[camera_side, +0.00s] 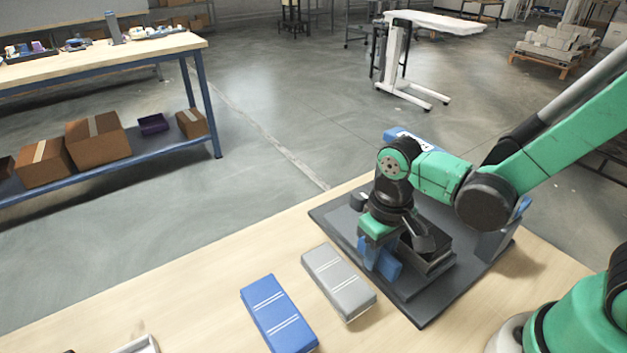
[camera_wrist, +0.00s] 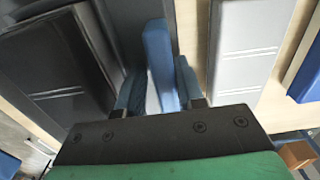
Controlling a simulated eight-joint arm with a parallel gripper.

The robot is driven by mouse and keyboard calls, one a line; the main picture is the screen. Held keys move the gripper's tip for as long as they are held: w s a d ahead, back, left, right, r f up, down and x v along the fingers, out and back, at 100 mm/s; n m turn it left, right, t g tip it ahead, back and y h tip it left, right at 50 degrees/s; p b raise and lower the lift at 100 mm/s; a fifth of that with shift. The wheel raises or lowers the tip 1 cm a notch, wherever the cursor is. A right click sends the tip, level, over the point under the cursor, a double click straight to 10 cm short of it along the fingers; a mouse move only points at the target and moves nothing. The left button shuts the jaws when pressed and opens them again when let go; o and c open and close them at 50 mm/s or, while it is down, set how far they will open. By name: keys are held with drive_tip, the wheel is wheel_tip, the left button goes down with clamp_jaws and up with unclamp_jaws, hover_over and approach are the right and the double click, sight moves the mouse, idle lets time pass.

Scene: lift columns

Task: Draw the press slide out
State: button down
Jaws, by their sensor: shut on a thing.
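The press is a dark grey unit on a flat dark base plate (camera_side: 428,312) at the right of the bench in the side view. A black block with pale stripes (camera_wrist: 55,68) lies on it, and part of it shows behind my wrist in the side view. A blue upright bar, the slide's handle (camera_wrist: 157,45), stands at the press's near side. My gripper (camera_wrist: 158,88) points down with one finger on each side of this handle and is shut on it. In the side view my gripper (camera_side: 379,258) hides much of the handle and slide.
A grey box (camera_side: 338,282) and a blue box (camera_side: 278,315), both with white stripes, lie left of the press on the bench (camera_side: 195,290). The grey box is close to the base plate. Bare bench lies further left. Another table (camera_side: 100,55) stands far left.

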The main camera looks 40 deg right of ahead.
drive_tip(key=shift+a+f, duration=0.1)
drive_tip(key=shift+a, duration=0.05)
drive_tip(key=c, duration=0.8)
unclamp_jaws()
drive_tip(key=shift+c, duration=0.2)
drive_tip(key=shift+r, duration=3.55)
drive_tip(key=d+r+t, duration=0.1)
drive_tip(key=t, duration=0.1)
drive_tip(key=d+r+t, duration=0.2)
drive_tip(key=w+d+r+t, duration=0.1)
drive_tip(key=d+t, duration=0.1)
drive_tip(key=t, duration=0.1)
drive_tip(key=shift+w+d+r, duration=0.1)
drive_tip(key=shift+d+r, duration=0.1)
drive_tip(key=shift+r, duration=0.1)
